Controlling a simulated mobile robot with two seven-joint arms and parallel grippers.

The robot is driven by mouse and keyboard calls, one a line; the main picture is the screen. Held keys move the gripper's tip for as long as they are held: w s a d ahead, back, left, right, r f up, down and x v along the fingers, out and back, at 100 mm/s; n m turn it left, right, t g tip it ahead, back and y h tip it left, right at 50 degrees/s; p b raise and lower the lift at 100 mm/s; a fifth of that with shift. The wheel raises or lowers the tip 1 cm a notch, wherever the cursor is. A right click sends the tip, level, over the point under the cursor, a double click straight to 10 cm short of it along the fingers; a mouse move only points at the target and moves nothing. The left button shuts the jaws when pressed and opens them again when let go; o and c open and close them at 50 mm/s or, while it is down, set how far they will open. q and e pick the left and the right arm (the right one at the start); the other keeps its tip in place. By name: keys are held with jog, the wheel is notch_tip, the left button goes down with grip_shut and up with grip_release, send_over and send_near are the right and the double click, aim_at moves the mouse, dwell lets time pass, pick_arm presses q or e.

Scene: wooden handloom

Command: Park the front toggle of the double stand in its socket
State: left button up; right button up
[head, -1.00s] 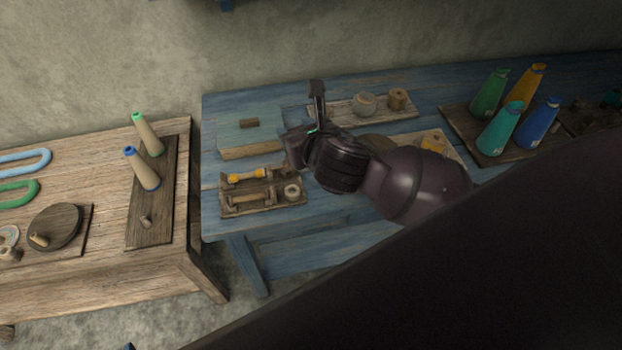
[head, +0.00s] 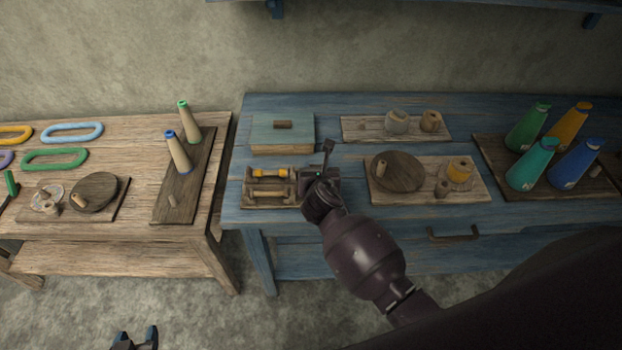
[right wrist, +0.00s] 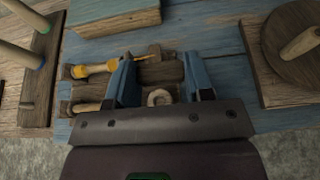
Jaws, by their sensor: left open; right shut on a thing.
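A small dark wooden stand (head: 250,204) sits at the left end of the blue table. It carries two lying rod-like pieces: a yellow-wrapped back one (head: 270,173) and a plain front one (head: 266,193), which I take for the front toggle. In the right wrist view the front piece (right wrist: 86,107) runs towards the left finger. A pale ring (right wrist: 160,97) shows between the fingers. My right gripper (head: 318,173) is at the stand's right end; its fingers (right wrist: 160,78) stand apart, and what they grip is hidden. My left gripper (head: 136,336) is open and empty, low at the frame's bottom edge.
A green-topped box (head: 282,134) stands behind the stand. A board with a round disc (head: 398,171) lies to its right, and several coloured cones (head: 533,163) stand farther right. A wooden table (head: 110,222) with two tall bobbins stands left, across a gap.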

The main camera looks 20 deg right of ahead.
jog(key=f, duration=0.1)
jog(key=a+f, duration=0.2)
jog(key=shift+s+f, duration=0.15)
jog(key=shift+s, duration=0.1)
notch_tip(320, 180, down, 3)
jog(key=b, duration=0.3)
jog(key=shift+f+b, duration=0.4)
jog(key=shift+b, duration=0.05)
jog(key=shift+f, duration=0.45)
jog(key=o, duration=1)
jog(key=shift+c, duration=0.2)
jog(key=shift+r, duration=0.1)
